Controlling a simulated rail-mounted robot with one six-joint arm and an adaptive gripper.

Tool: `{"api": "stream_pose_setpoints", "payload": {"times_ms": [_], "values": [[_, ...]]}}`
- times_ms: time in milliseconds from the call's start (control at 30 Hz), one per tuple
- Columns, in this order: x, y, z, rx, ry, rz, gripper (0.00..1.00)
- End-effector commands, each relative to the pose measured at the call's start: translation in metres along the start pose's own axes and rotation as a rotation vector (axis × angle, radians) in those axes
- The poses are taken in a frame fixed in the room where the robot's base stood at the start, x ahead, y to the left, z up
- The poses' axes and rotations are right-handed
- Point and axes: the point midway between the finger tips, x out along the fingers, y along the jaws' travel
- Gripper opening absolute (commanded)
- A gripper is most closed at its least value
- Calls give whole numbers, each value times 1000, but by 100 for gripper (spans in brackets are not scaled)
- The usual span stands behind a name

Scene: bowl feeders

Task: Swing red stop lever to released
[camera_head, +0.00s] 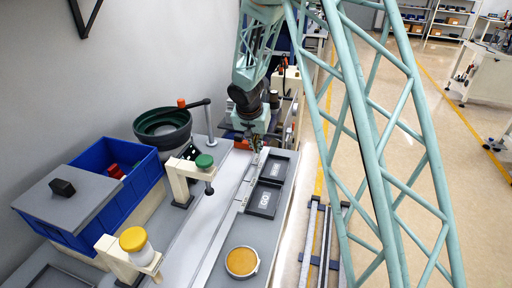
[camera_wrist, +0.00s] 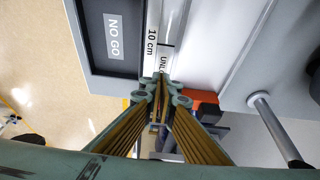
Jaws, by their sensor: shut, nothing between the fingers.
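My gripper (camera_head: 257,146) points down over the far end of the pale rail beside the dark trays. In the wrist view its fingertips (camera_wrist: 162,80) are together, with nothing between them, above the rail's printed strip. An orange-red part (camera_wrist: 203,97) shows just right of the fingers in the wrist view, partly hidden by them. It also shows behind and left of my gripper in the head view (camera_head: 232,136). I cannot tell for sure that it is the stop lever, or its position. No contact with it is visible.
A blue bin (camera_head: 143,175) is nearer.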

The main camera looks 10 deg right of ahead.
Motion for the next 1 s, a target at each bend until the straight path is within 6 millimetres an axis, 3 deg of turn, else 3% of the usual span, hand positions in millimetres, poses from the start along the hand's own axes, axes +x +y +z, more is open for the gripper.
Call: {"api": "stream_pose_setpoints", "payload": {"times_ms": [333,1000], "values": [[9,0,-26,1,0,-1,0],[9,-2,-27,-9,0,-5,0]]}}
